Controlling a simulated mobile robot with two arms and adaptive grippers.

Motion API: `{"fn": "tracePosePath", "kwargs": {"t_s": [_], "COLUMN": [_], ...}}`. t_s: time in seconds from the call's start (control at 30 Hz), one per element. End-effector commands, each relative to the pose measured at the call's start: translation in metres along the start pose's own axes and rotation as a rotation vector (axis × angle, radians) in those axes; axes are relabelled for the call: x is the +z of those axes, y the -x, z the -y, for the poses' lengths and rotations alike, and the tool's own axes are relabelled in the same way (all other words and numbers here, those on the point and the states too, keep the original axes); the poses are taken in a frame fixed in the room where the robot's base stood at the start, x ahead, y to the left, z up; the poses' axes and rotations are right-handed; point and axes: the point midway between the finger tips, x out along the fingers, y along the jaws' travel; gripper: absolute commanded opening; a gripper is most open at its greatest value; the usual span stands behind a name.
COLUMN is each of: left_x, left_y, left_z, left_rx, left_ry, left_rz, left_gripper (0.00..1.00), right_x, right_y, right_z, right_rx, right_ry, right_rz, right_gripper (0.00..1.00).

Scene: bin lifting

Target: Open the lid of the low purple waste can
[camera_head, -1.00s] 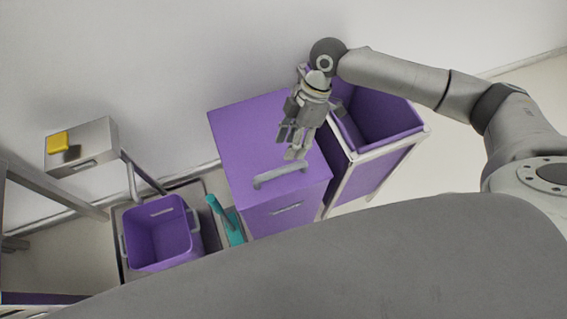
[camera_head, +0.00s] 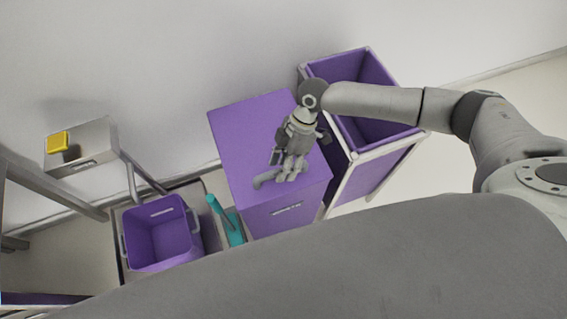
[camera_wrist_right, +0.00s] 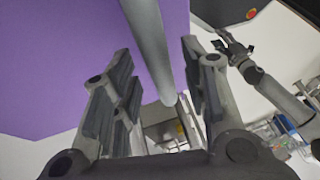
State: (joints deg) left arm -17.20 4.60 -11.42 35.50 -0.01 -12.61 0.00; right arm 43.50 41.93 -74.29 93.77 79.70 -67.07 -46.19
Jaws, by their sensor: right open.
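The low purple waste can (camera_head: 262,220) stands in the middle of the head view, with a flat purple lid (camera_head: 245,130) that looks shut. A grey bar handle (camera_head: 262,181) sits on the lid near its front edge. My right gripper (camera_head: 284,178) is open at this handle and hides most of it. In the right wrist view, the handle (camera_wrist_right: 150,40) runs between the two open fingers of the gripper (camera_wrist_right: 158,65). I cannot tell whether they touch it. Another arm with a dark gripper (camera_wrist_right: 237,47), apparently my left, shows small there.
A taller open purple bin (camera_head: 375,165) in a pale frame stands close on the right. On the left are an open purple bucket (camera_head: 160,240), a teal-handled item (camera_head: 226,220) and a metal box (camera_head: 90,150) with a yellow block (camera_head: 57,141). The wall is behind.

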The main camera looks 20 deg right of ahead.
Motion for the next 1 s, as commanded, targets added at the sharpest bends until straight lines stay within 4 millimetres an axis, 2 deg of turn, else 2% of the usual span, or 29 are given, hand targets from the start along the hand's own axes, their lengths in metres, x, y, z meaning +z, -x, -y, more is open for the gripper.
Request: {"fn": "tracePosePath", "kwargs": {"t_s": [0.23,0.53,0.83,1.0], "left_x": [0.000,0.000,0.000,-0.001], "left_y": [0.000,0.000,0.001,0.010], "left_z": [0.000,0.000,-0.001,0.000], "left_rx": [0.000,0.001,0.001,0.001], "left_ry": [-0.001,-0.001,-0.002,-0.001], "left_rz": [0.000,0.000,-0.001,-0.001], "left_gripper": [0.40,0.40,0.40,0.40], "right_x": [0.000,0.000,-0.001,-0.006], "right_y": [-0.001,-0.001,0.001,0.013], "right_z": [0.000,0.000,0.000,0.000], "right_rx": [0.000,0.000,0.000,0.001], "right_ry": [0.000,0.000,0.000,0.001], "right_rz": [0.000,0.000,0.000,-0.001], "right_gripper": [0.39,0.01,0.00,0.00]}}
